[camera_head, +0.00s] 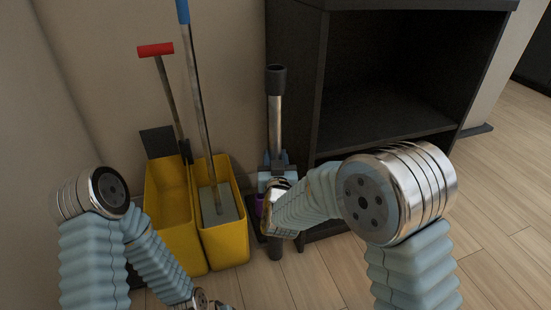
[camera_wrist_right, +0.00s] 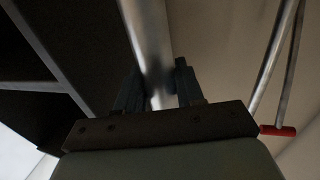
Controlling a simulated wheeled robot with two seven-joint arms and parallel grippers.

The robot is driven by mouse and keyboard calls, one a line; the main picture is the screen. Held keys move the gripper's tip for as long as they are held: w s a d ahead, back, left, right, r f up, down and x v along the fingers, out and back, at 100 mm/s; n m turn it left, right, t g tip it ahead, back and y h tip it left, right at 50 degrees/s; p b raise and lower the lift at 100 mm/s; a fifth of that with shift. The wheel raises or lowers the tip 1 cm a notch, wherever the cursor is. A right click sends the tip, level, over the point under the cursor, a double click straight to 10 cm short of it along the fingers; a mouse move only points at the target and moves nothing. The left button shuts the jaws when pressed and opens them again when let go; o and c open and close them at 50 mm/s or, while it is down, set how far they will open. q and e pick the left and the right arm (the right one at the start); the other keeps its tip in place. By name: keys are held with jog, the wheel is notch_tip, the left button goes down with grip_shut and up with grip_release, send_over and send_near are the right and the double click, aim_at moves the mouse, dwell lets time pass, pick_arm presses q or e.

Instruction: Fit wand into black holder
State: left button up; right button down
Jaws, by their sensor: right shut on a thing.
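The wand (camera_head: 275,122) is an upright metal tube with a black cap on top, in front of the wall beside the black cabinet. My right gripper (camera_head: 277,174) is shut on its shaft. In the right wrist view, the shiny wand (camera_wrist_right: 150,45) passes between the two dark fingers of the right gripper (camera_wrist_right: 160,88). A dark cylindrical end (camera_head: 274,248) shows below my right wrist, in line with the wand. My right wrist hides the stretch between.
Two yellow bins (camera_head: 222,247) stand left of the wand, with a blue-topped pole (camera_head: 193,80) and a red-handled tool (camera_head: 155,50) in them. An open black cabinet (camera_head: 385,115) stands close on the right. Wood floor is clear in front.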

jog(key=shift+f, duration=0.15)
notch_tip(320, 180, down, 6)
dwell(1.7)
jog(key=shift+f, duration=0.5)
dwell(0.8)
jog(key=c, duration=0.6)
grip_release()
jog(key=s, duration=0.9)
jog(key=s+p, duration=0.1)
jog(key=s, duration=0.3)
jog(key=shift+s+d, duration=0.35)
jog(key=shift+s, duration=0.05)
